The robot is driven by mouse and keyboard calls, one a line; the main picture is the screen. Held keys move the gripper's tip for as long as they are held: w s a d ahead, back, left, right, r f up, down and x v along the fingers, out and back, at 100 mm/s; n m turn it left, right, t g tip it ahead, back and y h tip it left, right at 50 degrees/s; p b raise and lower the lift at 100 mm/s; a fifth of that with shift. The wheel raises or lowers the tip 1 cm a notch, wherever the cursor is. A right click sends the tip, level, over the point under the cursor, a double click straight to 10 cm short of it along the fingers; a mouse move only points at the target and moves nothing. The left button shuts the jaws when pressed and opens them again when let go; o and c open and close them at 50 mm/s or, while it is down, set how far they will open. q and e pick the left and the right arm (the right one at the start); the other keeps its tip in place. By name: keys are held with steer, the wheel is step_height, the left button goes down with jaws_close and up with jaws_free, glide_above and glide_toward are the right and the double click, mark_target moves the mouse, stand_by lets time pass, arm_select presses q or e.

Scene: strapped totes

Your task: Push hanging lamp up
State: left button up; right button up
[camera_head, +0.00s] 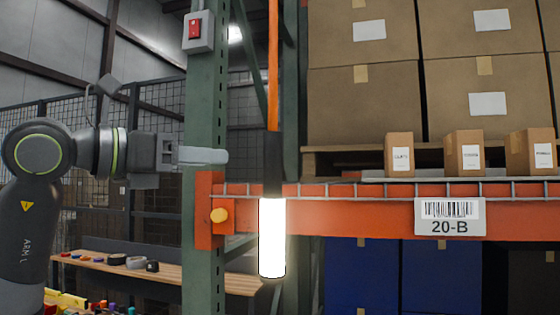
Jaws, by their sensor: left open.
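The hanging lamp (272,236) is a brightly lit white tube with a black upper part. It hangs upright on an orange cord in front of the orange shelf beam. My left gripper (215,157) comes in from the left and points right, level with the black part of the lamp. Its fingertips end a little left of the lamp in the picture, with a gap between them and the black part. The fingers overlap in this side view, and nothing shows between them. My right gripper is not in view.
A green rack post (203,110) with a red switch box (198,31) stands left of the lamp. The orange beam (360,215) runs right, below a shelf with small boxes (464,153) and large cartons (365,100). A wooden bench (185,272) is at lower left.

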mark_target(281, 161)
arm_select(q)
steer(key=p+x, duration=0.5)
steer(key=x, duration=0.9)
steer(key=shift+w+d+r+p, duration=0.1)
steer(key=shift+d+r+p, duration=0.1)
steer(key=shift+p, duration=0.2)
steer(key=shift+w+d+f, duration=0.2)
steer(key=shift+w+d, duration=0.2)
steer(key=shift+d, duration=0.1)
steer(key=shift+c, duration=0.2)
jaws_close()
steer(key=shift+r, duration=0.1)
